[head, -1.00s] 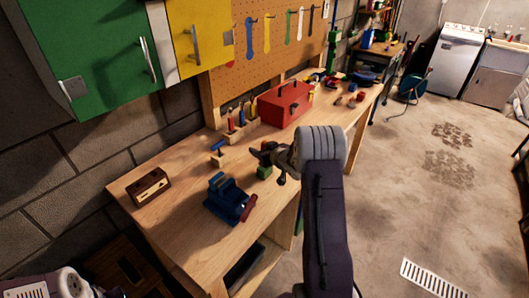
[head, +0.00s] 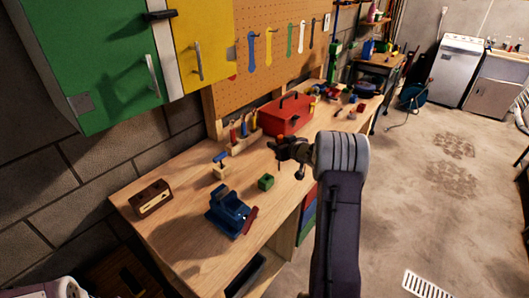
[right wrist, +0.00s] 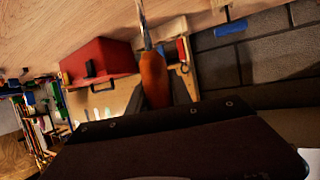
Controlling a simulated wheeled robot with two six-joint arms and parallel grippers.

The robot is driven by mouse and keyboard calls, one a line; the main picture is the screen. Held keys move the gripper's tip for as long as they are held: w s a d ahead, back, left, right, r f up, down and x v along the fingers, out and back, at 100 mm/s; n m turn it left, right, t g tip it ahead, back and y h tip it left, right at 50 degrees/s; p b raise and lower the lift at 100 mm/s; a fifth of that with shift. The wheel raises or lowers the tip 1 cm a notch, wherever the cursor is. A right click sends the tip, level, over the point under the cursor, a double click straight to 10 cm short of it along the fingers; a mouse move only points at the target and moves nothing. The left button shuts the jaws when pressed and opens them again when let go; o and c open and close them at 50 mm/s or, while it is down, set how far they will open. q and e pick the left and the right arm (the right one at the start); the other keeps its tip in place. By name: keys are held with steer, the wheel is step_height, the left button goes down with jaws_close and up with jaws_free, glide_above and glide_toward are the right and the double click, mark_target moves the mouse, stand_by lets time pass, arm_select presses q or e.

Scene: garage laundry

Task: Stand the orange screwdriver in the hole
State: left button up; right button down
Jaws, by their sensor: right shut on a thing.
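My right gripper (head: 283,151) is shut on the orange screwdriver (right wrist: 154,82) and holds it above the workbench (head: 185,235). In the right wrist view the orange handle and metal shaft show clearly. In the head view only a little orange shows at the jaws, and a thin shaft points down. A wooden tool rack (head: 243,146) holding several tools stands behind, against the wall. A small green block (head: 266,183) is on the bench below and left of the gripper. I cannot make out which opening is the hole. My left gripper is out of view.
A red toolbox (head: 287,115) stands behind the gripper. A blue vise (head: 229,213), a brown wooden block (head: 151,198) and a small block with a blue-topped piece (head: 220,167) are to the left. Bare bench lies between them.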

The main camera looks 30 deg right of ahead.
steer(key=s+d+r+p, duration=0.1)
steer(key=d+r+p, duration=0.5)
steer(key=r+p, duration=0.3)
steer(key=shift+s+r, duration=0.35)
stand_by(0.6)
steer(key=shift+d, duration=0.1)
stand_by(1.2)
